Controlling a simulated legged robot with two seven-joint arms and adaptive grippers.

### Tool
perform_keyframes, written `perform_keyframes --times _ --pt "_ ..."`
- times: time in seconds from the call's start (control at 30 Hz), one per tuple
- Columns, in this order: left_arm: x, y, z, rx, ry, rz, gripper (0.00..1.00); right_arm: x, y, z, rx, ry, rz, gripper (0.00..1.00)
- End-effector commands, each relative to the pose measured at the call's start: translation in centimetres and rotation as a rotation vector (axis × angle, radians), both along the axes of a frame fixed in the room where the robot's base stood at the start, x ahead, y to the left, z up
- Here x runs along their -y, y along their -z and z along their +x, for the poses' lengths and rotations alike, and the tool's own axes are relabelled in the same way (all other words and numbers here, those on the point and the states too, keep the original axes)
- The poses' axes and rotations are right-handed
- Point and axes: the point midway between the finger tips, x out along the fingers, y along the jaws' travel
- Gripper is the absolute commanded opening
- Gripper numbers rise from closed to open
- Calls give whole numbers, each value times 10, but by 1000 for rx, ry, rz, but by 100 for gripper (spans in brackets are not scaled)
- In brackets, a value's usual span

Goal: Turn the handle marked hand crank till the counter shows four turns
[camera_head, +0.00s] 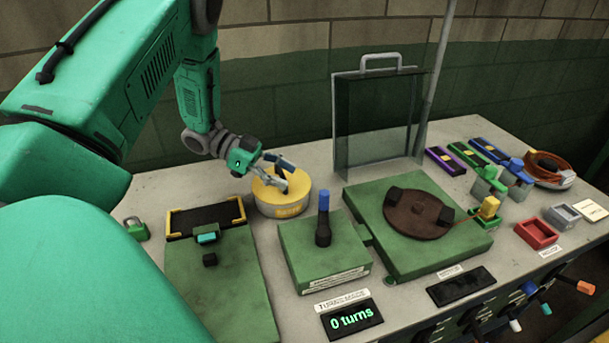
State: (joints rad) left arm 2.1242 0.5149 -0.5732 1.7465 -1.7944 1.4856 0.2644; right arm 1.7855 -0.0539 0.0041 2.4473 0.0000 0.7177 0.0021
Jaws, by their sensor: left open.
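The counter (352,318) at the table's front reads "0 turns". I cannot read a "hand crank" marking anywhere. A green box (320,262) behind the counter carries an upright black post with a blue top (323,203). To its right, a larger green base (372,197) bears a brown disc (418,214) with dark blocks on its rim and a thin rod ending near a yellow knob (489,207). My left gripper (283,175) is open over the top of a round yellow drum (297,205), its fingers pointing right; I cannot tell if they touch it. My right gripper is not in view.
A green panel with a black, yellow-edged tray (205,212) stands front left, beside a small green padlock (137,229). A clear upright guard (375,120) stands behind the disc. Coloured blocks, a red bin (537,234) and a cable coil (549,170) fill the right side.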

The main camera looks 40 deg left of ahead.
Motion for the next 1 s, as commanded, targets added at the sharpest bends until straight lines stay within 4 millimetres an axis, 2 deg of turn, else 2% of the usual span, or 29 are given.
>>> perform_keyframes --times 0.13,0.43,0.5,0.57,0.77,1.0 --pt "-9 -5 -5 1 -1 2 44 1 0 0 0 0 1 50" --pt "-10 -6 -6 0 0 1 44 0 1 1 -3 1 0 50" --pt "-10 -5 -6 -3 0 3 20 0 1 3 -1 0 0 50" --pt "-8 -4 -9 -18 -9 13 0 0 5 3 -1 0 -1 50" --pt "-2 -3 -35 -140 -123 120 0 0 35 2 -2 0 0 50" --pt "-8 -21 -66 -211 -318 250 0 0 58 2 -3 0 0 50"
